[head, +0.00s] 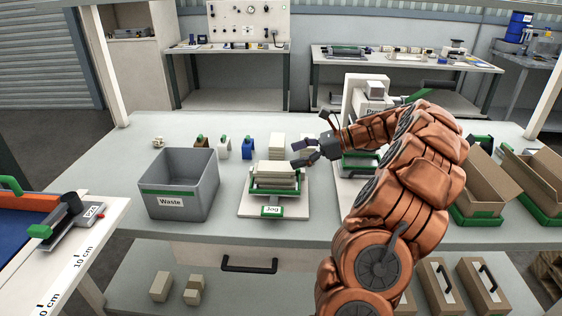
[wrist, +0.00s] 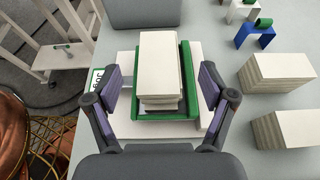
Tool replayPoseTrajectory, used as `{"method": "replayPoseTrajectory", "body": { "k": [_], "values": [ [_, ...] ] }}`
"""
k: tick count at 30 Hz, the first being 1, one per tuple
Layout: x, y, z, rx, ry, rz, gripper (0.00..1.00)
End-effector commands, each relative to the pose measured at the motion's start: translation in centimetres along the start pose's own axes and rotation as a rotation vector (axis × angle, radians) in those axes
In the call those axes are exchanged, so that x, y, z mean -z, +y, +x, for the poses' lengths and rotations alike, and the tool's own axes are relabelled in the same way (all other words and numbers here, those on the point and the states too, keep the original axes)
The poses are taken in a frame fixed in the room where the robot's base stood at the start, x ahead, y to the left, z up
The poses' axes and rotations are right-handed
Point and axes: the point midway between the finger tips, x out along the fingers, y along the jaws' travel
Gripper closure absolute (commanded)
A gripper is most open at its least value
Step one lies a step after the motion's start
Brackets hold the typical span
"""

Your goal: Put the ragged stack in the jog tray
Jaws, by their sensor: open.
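The jog tray (head: 272,211) is a green-edged tray on a pale base with a "Jog" label. A cream stack of sheets (head: 275,167) lies in it, with uneven lower layers in the wrist view (wrist: 160,62); it looks like the ragged stack. My gripper (head: 298,155) is open and empty, just behind and right of the tray. In the wrist view its fingers (wrist: 161,80) are spread wide on either side of the stack, apart from it. The tray's green rim (wrist: 189,80) shows between them.
Two more cream stacks stand behind the tray, one (head: 277,145) plain and one (head: 307,147) partly near my arm. A grey Waste bin (head: 180,185) is left of the tray. Cardboard boxes (head: 480,190) are at the right.

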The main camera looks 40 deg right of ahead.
Motion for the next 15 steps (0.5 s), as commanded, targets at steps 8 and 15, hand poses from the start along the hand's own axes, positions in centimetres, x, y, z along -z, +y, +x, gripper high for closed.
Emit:
{"method": "replayPoseTrajectory", "body": {
  "k": [8,15],
  "values": [
    [0.0,0.0,-2.2,-0.002,0.0,-0.001,0.17],
    [-0.3,0.3,-1.9,-0.013,0.005,-0.012,0.17]
  ]
}}
